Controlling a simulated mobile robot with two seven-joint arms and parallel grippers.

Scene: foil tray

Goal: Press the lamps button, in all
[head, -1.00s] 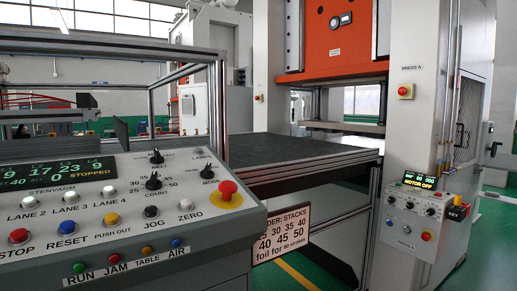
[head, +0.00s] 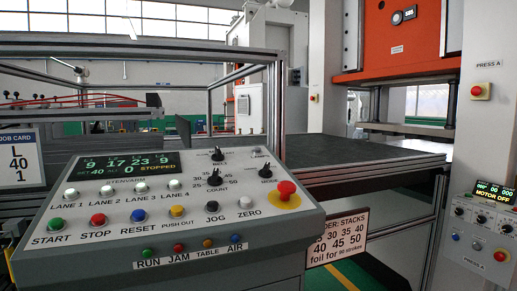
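The control panel (head: 110,215) stands close in front, with a display (head: 125,165) reading STOPPED and 9, 17, 23, 9. A small marking (head: 260,152) near the panel's upper right corner is too small to read surely. I cannot make out a button clearly labelled for lamps. Small coloured lights sit along the front edge: RUN (head: 147,253), JAM (head: 178,248), TABLE (head: 208,244) and AIR (head: 235,239). Neither of my grippers is in view.
Panel buttons include START (head: 56,225), STOP (head: 98,220), RESET (head: 138,215) and ZERO (head: 246,202). A red mushroom button (head: 286,189) sits at the right. A job card (head: 18,160) reads L 40 1. The orange press (head: 400,40) and its control box (head: 482,228) stand right.

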